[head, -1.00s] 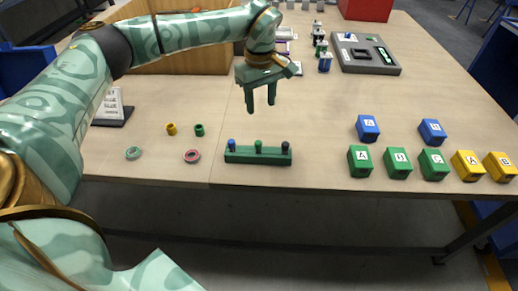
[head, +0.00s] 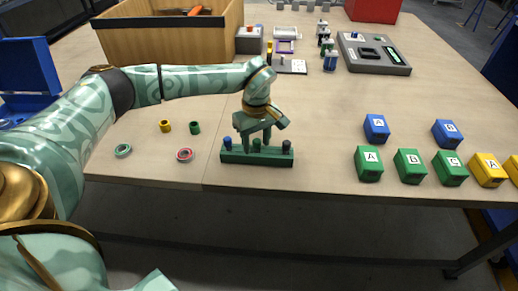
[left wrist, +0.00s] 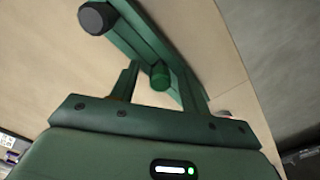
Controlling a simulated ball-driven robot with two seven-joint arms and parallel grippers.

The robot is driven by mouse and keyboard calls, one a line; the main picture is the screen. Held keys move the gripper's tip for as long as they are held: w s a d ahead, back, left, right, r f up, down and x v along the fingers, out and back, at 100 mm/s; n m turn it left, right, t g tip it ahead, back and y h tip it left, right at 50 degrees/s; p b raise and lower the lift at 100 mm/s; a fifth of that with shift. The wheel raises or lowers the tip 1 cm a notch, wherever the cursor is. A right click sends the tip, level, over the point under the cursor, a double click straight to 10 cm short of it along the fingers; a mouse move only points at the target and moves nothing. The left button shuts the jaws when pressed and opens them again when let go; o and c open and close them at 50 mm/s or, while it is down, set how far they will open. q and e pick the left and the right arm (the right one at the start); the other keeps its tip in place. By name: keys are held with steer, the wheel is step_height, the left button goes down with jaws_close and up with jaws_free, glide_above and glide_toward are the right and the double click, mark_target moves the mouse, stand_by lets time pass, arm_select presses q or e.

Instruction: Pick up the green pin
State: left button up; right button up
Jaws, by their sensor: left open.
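The green pin (head: 257,146) stands upright in the middle of a green rack (head: 240,158) near the table's front edge. A blue pin (head: 228,144) stands at the rack's left end and a black pin (head: 287,147) at its right end. My left gripper (head: 258,142) is open, pointing down over the rack, with its fingers on either side of the green pin. In the left wrist view the green pin (left wrist: 160,76) shows between the two fingers, and the black pin (left wrist: 94,18) is near the top. Whether the fingers touch the pin cannot be told. My right gripper is not in view.
Yellow (head: 165,126) and green (head: 195,128) cylinders and two rings (head: 185,155) lie left of the rack. Several lettered blocks (head: 369,164) stand to the right. A wooden box (head: 170,42) is at the back left. Free table lies between the rack and the blocks.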

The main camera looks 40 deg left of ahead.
mark_target(257, 140)
arm_select(q)
steer(key=shift+f, duration=0.15)
steer(key=shift+c, duration=0.9)
jaws_close()
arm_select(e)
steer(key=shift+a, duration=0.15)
arm_select(q)
steer(key=shift+r+p, duration=0.4)
steer(key=shift+r, duration=0.15)
step_height(257, 140, up, 3)
steer(key=shift+p, duration=0.85)
steer(key=s+a+r+p, duration=0.6)
steer(key=s+r, duration=0.3)
steer(key=s, duration=0.2)
steer(key=shift+s+a, duration=0.3)
steer(key=shift+a, duration=0.6)
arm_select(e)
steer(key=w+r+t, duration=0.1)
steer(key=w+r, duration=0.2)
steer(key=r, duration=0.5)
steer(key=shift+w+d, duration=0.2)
